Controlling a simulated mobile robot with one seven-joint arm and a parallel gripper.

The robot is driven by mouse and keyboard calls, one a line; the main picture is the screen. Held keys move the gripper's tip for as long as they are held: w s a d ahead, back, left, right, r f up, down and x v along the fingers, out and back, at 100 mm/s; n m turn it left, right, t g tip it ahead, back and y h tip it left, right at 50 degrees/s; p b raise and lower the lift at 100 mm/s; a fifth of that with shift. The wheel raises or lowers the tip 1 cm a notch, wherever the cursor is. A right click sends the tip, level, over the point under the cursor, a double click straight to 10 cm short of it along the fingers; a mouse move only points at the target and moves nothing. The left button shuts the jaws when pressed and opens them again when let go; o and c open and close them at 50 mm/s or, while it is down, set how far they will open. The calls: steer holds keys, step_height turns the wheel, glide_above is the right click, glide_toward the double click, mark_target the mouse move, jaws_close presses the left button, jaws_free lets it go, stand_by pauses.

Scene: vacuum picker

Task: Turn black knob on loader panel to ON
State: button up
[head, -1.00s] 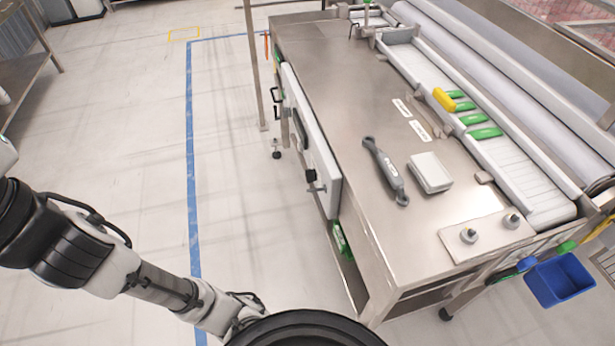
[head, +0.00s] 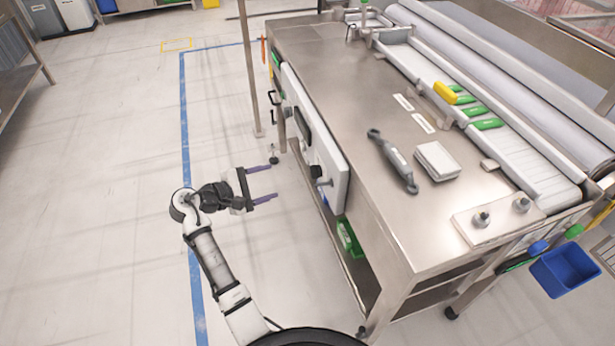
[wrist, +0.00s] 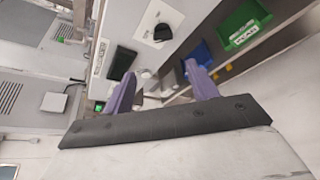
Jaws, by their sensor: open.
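The loader panel (head: 334,165) is a white upright plate on the left side of the steel table. A black knob (head: 316,171) stands out from its lower part. In the wrist view a black knob (wrist: 162,32) sits on a pale plate with small marks, too small to read. A second dark, knob-like part (wrist: 146,73) shows lower, near the panel's edge. My gripper (head: 272,183) is open and empty, left of the panel and apart from it. Its two purple fingers (wrist: 160,72) point toward the panel side, with the pale-plate knob above the gap between them.
A black rectangular part (wrist: 122,63) is on the panel beside the knobs. A green bin (wrist: 243,25) and a blue bin (wrist: 199,58) are to the right in the wrist view. A thin metal post (head: 250,75) stands left of the table. The floor (head: 120,170) at left is clear.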

mark_target(311, 173)
steer(key=p+x, duration=0.1)
steer(key=x, duration=0.6)
steer(key=p+x, duration=0.1)
steer(key=x, duration=0.6)
steer(key=shift+s+d+f, duration=0.1)
steer(key=shift+s+d, duration=0.2)
steer(key=shift+s, duration=0.05)
steer(key=c, duration=1)
